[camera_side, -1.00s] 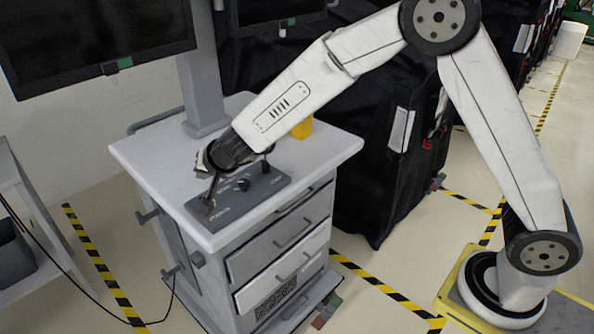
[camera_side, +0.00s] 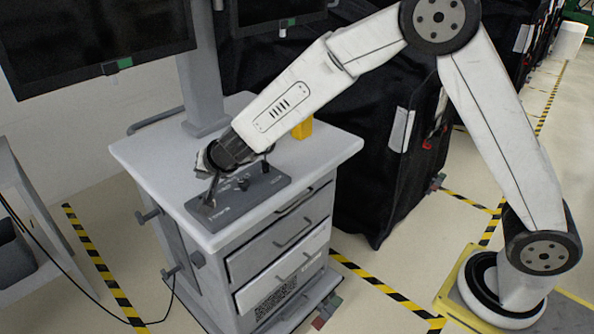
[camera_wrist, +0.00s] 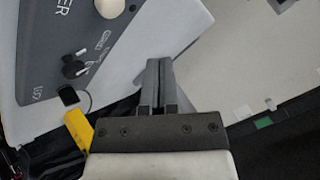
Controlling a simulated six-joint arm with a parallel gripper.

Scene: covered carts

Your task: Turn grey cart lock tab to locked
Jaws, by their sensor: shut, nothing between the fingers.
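The grey cart (camera_side: 130,160) stands left of centre in the side view, with a dark grey panel (camera_side: 270,190) on its top. A small black tab-like knob (camera_side: 243,184) sits on the panel; it also shows in the wrist view (camera_wrist: 75,67) beside a printed arc and small lettering I cannot read. I cannot tell its locked or unlocked setting. My gripper (camera_side: 209,200) is low over the panel's left end in the side view. In the wrist view my gripper (camera_wrist: 154,65) is shut and empty, to the right of the knob and apart from it.
A yellow block (camera_side: 302,129) stands on the cart top behind my arm. A monitor post (camera_side: 203,90) rises from the cart's back. A black covered cart (camera_side: 375,190) stands close on the right. A pale rounded object (camera_wrist: 108,7) shows at the wrist view's top edge.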

